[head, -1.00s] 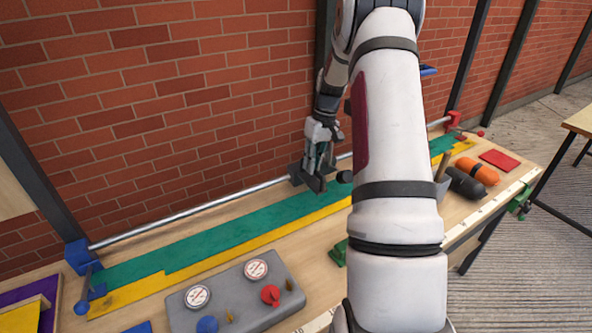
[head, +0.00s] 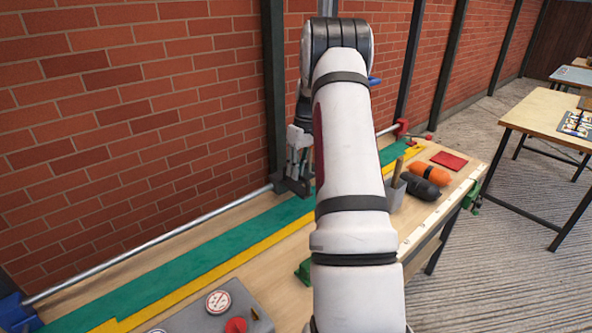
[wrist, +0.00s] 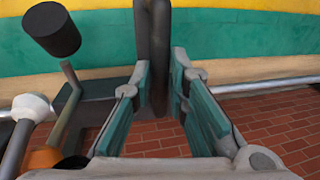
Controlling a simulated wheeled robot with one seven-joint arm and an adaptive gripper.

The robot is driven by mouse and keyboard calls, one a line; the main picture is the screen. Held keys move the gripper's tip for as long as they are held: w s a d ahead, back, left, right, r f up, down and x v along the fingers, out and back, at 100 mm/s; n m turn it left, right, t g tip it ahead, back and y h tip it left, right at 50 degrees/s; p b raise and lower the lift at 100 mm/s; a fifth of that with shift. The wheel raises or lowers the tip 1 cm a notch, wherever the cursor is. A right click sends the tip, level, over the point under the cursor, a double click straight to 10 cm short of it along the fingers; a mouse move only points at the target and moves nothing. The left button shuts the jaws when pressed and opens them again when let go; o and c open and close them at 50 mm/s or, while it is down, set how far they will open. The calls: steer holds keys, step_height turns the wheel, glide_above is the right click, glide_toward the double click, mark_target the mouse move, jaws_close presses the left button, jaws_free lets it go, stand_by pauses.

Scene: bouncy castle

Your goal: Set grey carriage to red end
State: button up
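The grey carriage (head: 291,187) sits on the long metal rail (head: 160,240), to the right of the rail's middle. The red end block (head: 402,127) is at the rail's far right end, and the blue end block (head: 14,312) is at the near left. There is clear rail between the carriage and the red end. My gripper (head: 298,172) is down at the carriage. In the wrist view my gripper's fingers (wrist: 160,75) close from both sides on the carriage's dark upright post (wrist: 155,35). A black-knobbed lever (wrist: 52,30) stands at left.
A green and yellow strip (head: 205,255) runs along the bench beside the rail. A grey cup (head: 394,193), black and orange rolls (head: 430,173) and a red pad (head: 449,160) lie at right. The brick wall (head: 120,120) rises behind the rail.

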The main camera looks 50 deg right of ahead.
steer(key=o, duration=0.3)
steer(key=shift+o, duration=0.2)
steer(key=shift+r, duration=0.15)
step_height(320, 180, up, 12)
steer(key=d, duration=0.2)
steer(key=shift+s+d+f, duration=0.15)
steer(key=shift+s+f, duration=0.05)
